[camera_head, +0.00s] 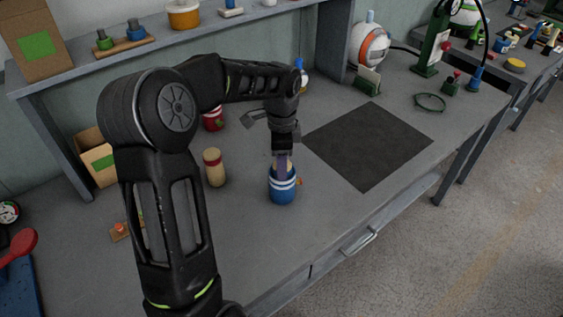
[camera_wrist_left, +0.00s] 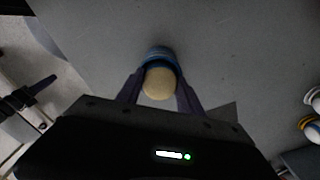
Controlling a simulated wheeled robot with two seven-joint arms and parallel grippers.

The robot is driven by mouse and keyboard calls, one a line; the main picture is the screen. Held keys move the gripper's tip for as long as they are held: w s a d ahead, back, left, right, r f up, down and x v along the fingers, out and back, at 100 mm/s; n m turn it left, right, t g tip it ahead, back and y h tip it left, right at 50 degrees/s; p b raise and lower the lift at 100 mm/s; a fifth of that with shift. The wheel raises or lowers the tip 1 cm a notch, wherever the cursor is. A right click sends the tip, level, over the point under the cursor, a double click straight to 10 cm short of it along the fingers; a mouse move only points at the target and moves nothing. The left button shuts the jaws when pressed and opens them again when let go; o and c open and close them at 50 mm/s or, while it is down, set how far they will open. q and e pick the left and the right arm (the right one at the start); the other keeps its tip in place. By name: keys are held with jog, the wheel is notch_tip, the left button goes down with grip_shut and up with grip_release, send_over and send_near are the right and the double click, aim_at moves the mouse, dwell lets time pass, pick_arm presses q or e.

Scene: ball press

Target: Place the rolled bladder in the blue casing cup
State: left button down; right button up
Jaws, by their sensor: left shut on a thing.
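The blue casing cup (camera_head: 283,191), with white bands, stands upright on the bench. My left gripper (camera_head: 282,165) points down over its mouth. It is shut on the rolled bladder, a cream roll (camera_wrist_left: 159,84) that shows end-on between the two purple fingers in the left wrist view. The cup's blue rim (camera_wrist_left: 157,53) shows just behind the roll there. In the head view the fingers mostly cover the roll, and its lower end is hidden at the cup's mouth, so I cannot tell how deep it sits. My right gripper is not clearly shown.
A dark mat (camera_head: 368,145) lies bare to the right. A green press (camera_head: 433,42) and an orange-white ball (camera_head: 368,45) stand at the back.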

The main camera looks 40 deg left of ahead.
pick_arm(q)
jog(key=shift+s+d+f, duration=0.1)
jog(key=shift+s+f, duration=0.05)
jog(key=shift+f, duration=0.3)
jog(key=c, duration=1.1)
grip_release()
jog(key=o, duration=0.4)
jog(key=shift+s+f, duration=0.1)
jog(key=shift+f, duration=0.05)
jog(key=shift+c, duration=0.2)
jog(key=shift+r, duration=0.55)
notch_tip(320, 180, up, 12)
jog(key=shift+w+r, duration=0.15)
jog(key=shift+w, duration=0.1)
